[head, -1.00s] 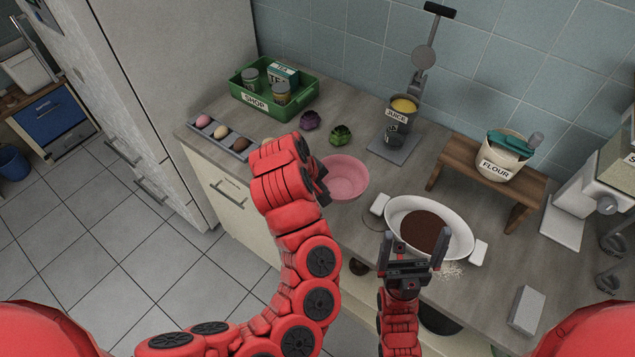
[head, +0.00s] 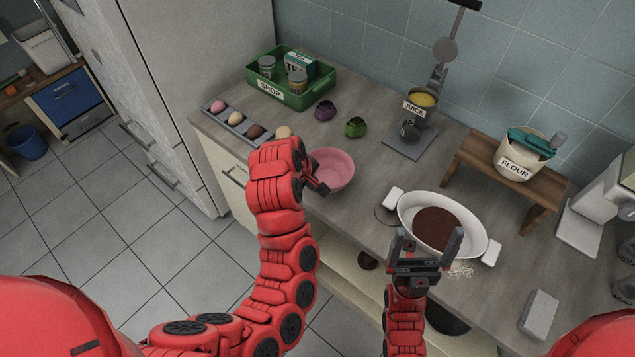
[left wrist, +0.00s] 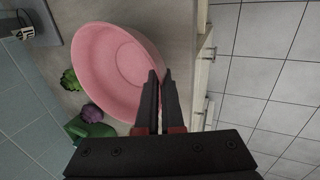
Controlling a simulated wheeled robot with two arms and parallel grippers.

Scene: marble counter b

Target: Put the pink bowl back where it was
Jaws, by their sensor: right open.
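The pink bowl (head: 333,168) is near the front edge of the counter, left of the white dish. My left gripper (head: 319,187) is at the bowl's near left side, partly hidden by its own arm in the head view. In the left wrist view its fingers (left wrist: 161,85) are close together at the rim of the pink bowl (left wrist: 105,65), shut on it. The bowl looks empty and roughly level; I cannot tell whether it touches the counter. My right gripper (head: 426,246) is open and empty, in front of the white dish.
A white dish (head: 407,208) of brown powder stands to the right. Behind the bowl are a purple vegetable (head: 325,110), a green one (head: 355,128) and a green SHOP crate (head: 262,98). An egg tray (head: 233,117) is at the left, a juice stand (head: 405,142) at the back.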

